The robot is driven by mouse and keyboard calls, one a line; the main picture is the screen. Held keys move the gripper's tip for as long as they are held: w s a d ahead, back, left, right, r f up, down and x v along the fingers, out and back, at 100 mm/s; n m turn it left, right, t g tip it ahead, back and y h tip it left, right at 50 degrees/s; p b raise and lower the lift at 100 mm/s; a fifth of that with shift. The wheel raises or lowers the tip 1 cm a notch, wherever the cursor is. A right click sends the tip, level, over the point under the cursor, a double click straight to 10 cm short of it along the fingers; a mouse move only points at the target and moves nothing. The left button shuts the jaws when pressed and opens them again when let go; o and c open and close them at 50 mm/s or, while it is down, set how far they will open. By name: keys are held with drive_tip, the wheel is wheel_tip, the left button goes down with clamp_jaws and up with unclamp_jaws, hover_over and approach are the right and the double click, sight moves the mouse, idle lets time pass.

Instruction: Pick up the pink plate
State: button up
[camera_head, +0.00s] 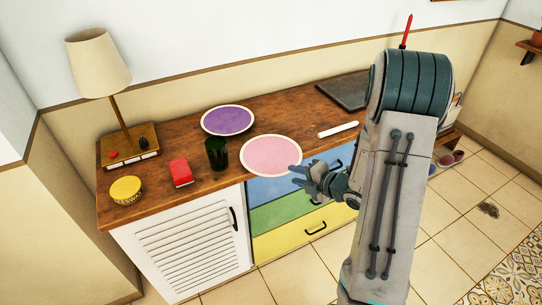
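The pink plate (270,154) has a pale rim and lies flat on the wooden cabinet top, near its front edge. My gripper (296,176) is just right of the plate, in front of the cabinet's front edge. Its fingers look spread apart with nothing between them. A fingertip overlaps the plate's right rim in the picture; I cannot tell whether they touch. My arm hides part of the cabinet's right side.
A purple plate (228,120) lies behind left, and a dark green cup (216,153) stands left of the pink plate. A white object (338,129) and dark board (345,90) lie right.

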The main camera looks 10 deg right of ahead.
sight(284, 172)
drive_tip(key=shift+p+x, duration=0.6)
drive_tip(key=shift+x, duration=2)
drive_tip(key=shift+s, duration=0.15)
clamp_jaws()
